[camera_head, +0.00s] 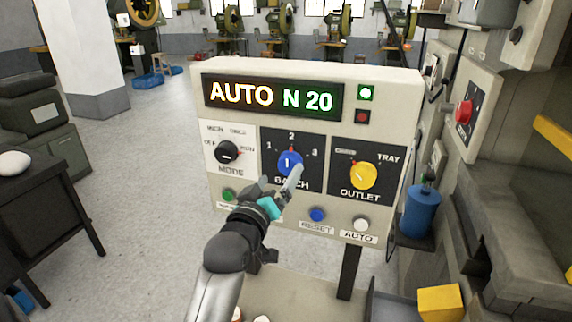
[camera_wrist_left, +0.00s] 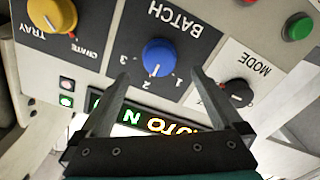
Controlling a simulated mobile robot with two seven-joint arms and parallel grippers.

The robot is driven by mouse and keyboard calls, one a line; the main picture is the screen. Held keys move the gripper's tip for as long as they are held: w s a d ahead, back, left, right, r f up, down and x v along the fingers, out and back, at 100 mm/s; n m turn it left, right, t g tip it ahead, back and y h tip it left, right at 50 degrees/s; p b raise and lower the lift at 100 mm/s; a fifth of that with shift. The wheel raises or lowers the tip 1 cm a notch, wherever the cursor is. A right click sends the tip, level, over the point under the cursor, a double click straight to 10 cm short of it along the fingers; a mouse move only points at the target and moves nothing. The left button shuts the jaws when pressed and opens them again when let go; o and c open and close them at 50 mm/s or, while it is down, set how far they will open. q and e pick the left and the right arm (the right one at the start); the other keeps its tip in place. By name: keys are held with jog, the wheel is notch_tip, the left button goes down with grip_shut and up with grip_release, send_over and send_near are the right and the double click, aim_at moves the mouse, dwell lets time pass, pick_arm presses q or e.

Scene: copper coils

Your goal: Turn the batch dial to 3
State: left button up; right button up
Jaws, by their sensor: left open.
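The batch dial is a round blue knob (camera_head: 290,163) on a dark plate with marks 1, 2 and 3, in the middle of the control panel (camera_head: 330,75). Its white line points up toward the 2. My left gripper (camera_head: 276,184) is in front of the lower part of this plate and hides part of the word BATCH. In the left wrist view the panel is upside down. There the blue knob (camera_wrist_left: 158,54) lies beyond and between the two open fingertips (camera_wrist_left: 160,75), and nothing is held. My right gripper is out of view.
The black mode knob (camera_head: 227,152) is left of the dial and the yellow outlet knob (camera_head: 362,176) is right. Below are a green button (camera_head: 228,195), a blue reset button (camera_head: 317,214) and a white auto button (camera_head: 361,223). The display (camera_head: 272,96) reads AUTO N 20.

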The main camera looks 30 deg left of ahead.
aim_at(286, 166)
pick_arm(q)
jog(key=x, duration=0.4)
jog(key=shift+w, duration=0.3)
jog(key=shift+w+a, duration=0.15)
jog(key=shift+w, duration=0.3)
jog(key=shift+c, duration=0.2)
jog(key=c, duration=1.3)
